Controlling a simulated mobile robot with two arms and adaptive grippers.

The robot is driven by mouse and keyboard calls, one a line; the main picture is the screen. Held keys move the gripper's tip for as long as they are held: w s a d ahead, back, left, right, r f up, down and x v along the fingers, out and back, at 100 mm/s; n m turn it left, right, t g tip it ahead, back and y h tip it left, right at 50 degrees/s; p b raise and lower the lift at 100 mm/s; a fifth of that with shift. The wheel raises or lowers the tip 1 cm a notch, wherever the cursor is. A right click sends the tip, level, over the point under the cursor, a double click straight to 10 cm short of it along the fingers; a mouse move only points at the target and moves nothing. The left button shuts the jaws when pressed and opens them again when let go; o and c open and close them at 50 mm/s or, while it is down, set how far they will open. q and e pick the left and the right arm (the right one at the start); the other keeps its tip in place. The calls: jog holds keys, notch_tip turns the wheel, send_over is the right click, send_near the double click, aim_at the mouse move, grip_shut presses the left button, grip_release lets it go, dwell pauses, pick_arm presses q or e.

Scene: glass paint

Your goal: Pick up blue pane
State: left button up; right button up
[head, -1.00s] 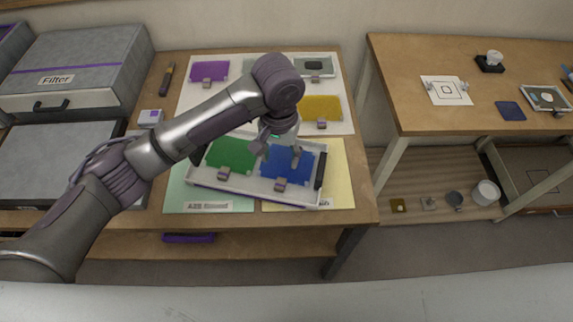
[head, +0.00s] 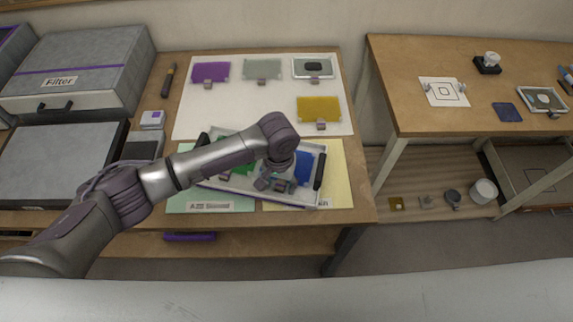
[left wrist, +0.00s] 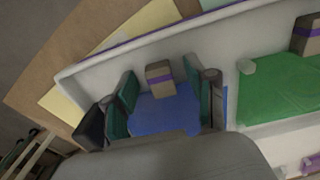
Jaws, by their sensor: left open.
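The blue pane (head: 304,166) lies in the right part of a white tray (head: 232,188) on the table, partly hidden by my left arm in the head view. In the left wrist view the blue pane (left wrist: 165,115) carries a small grey-brown block (left wrist: 160,78) with a purple band at its edge. My left gripper (head: 274,182) is low over the pane. Its fingers stand apart, one on each side of the pane's block in the left wrist view (left wrist: 168,92), with nothing gripped. Whether the fingertips touch the pane I cannot tell. My right gripper is not in view.
A green pane (left wrist: 280,92) lies beside the blue one in the tray. Dark handles stand at the tray's ends. Behind, a white sheet (head: 240,115) bears a purple pane (head: 210,71), a yellow pane (head: 319,108) and others. Grey boxes (head: 75,68) stand left.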

pick_arm(q)
grip_shut()
dwell(0.3)
